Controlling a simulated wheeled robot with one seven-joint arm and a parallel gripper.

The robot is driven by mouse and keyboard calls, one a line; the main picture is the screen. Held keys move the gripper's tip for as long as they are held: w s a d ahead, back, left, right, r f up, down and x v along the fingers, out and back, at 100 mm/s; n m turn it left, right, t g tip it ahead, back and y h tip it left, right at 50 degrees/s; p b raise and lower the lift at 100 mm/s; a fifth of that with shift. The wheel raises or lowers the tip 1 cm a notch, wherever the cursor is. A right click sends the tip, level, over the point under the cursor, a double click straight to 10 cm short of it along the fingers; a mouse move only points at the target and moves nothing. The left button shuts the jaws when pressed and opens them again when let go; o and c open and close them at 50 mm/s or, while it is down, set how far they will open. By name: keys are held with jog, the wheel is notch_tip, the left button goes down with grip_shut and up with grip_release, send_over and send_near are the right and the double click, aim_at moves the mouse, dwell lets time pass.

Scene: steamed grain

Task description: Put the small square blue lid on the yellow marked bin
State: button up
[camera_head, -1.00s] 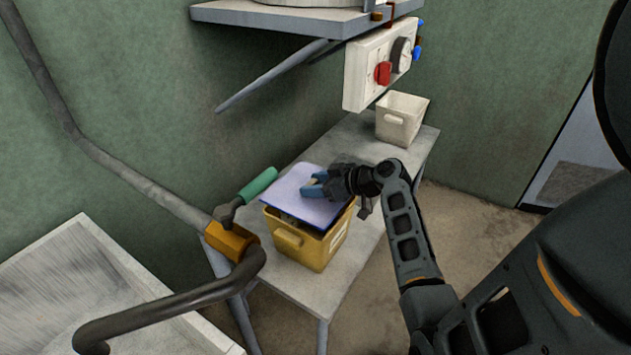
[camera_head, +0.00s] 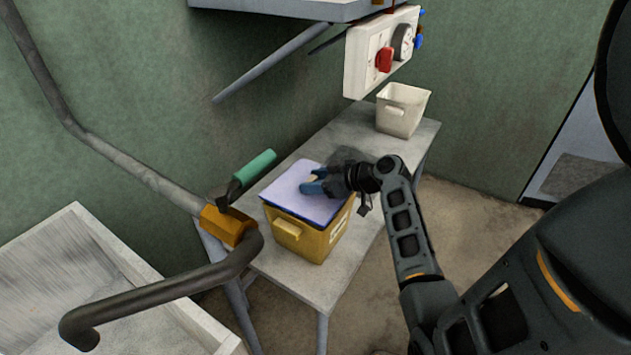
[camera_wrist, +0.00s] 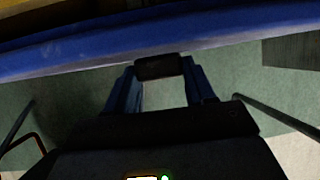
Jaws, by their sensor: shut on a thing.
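The yellow bin (camera_head: 313,240) stands on the narrow grey table, with a pale label on its right side. The square blue lid (camera_head: 297,193) lies flat over the bin's top and looks level with its rim; whether it is fully seated I cannot tell. My gripper (camera_head: 314,184) is over the lid's right part, shut on its small handle, which is mostly hidden by the fingers. In the wrist view the lid's blue edge (camera_wrist: 150,45) runs across the top, close to my fingers, with a strip of yellow above it.
A white bin (camera_head: 402,110) stands at the table's far end, below a control box (camera_head: 382,55) with a red knob. A pipe with a green-handled valve (camera_head: 254,168) is just left of the yellow bin. A grey sink (camera_head: 75,265) is at left.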

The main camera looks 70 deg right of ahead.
jog(key=shift+f+b, duration=0.65)
jog(key=shift+b, duration=0.1)
dwell(1.0)
jog(key=o, duration=1.3)
jog(key=shift+s, duration=0.1)
jog(key=shift+v, duration=3.85)
